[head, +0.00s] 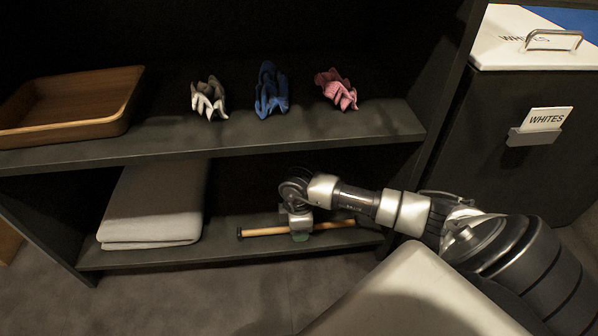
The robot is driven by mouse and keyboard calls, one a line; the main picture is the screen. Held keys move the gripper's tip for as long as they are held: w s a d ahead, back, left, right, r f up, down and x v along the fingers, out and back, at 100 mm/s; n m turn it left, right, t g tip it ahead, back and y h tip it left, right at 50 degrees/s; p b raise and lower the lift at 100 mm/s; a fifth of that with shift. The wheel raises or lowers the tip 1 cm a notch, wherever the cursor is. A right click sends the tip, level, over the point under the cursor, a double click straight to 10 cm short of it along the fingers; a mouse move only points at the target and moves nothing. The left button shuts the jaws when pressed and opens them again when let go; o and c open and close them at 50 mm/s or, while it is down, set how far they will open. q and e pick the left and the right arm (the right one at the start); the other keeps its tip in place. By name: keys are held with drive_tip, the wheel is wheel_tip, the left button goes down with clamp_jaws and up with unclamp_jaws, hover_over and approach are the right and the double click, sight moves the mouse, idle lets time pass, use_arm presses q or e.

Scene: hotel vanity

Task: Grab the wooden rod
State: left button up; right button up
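The wooden rod (262,231) lies roughly level along the front of the lower shelf in the head view, with tan ends showing on both sides of my gripper. My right gripper (300,235) reaches in from the right and points down over the middle of the rod. Its body and fingers hide that part of the rod. The fingers are too small and dark to tell whether they are open or closed around it. My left gripper is not in view.
A folded grey cloth (155,205) lies at the left of the lower shelf (215,252). The upper shelf (270,138), just above my arm, holds a wooden tray (70,128) and white (209,97), blue (271,90) and pink (337,89) crumpled cloths. A bin labelled WHITES (490,150) stands right.

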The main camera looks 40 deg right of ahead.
drive_tip(key=shift+c, duration=0.3)
clamp_jaws()
drive_tip(key=shift+r, duration=0.2)
